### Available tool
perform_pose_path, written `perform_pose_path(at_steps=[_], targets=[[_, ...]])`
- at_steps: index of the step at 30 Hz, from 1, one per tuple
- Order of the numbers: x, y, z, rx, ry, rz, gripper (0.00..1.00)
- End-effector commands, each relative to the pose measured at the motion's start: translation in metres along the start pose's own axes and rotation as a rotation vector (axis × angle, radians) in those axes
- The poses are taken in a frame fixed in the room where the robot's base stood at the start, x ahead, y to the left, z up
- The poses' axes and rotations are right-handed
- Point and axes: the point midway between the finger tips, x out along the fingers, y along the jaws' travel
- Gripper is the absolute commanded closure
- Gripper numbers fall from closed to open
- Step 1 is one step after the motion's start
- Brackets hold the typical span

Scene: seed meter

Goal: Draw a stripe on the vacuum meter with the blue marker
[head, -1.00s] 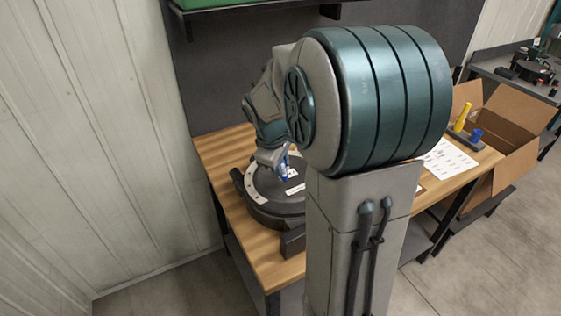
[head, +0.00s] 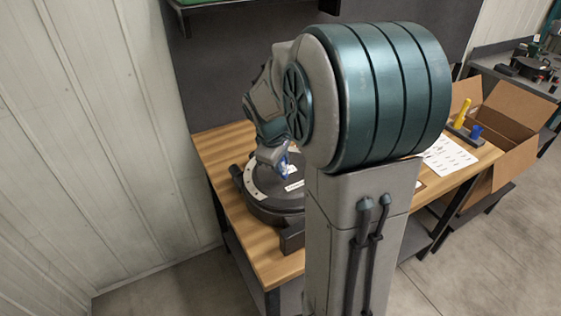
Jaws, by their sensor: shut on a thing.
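The vacuum meter (head: 262,204), a round dark housing with a light rim and white labels, sits on the wooden workbench at the centre left. My gripper (head: 283,170) is over the meter's top face, shut on the blue marker (head: 284,161), of which only a small blue part shows. My own arm hides the right side of the meter and most of the gripper. I cannot tell whether the marker's tip touches the meter, and no stripe can be made out.
The wooden workbench (head: 222,148) has bare room left of the meter. At right are a printed sheet (head: 449,157), a holder with a yellow item (head: 462,112) and a blue item (head: 475,132), and an open cardboard box (head: 515,125). A wall panel (head: 100,130) stands close at left.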

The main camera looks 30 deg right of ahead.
Motion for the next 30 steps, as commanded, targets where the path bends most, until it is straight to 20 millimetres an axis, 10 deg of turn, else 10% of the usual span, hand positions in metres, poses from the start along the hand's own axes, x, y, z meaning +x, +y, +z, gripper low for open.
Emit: perform_pose_path(at_steps=[30], targets=[[0.0076,-0.0018,0.0001,0.000,0.000,0.000,1.00]])
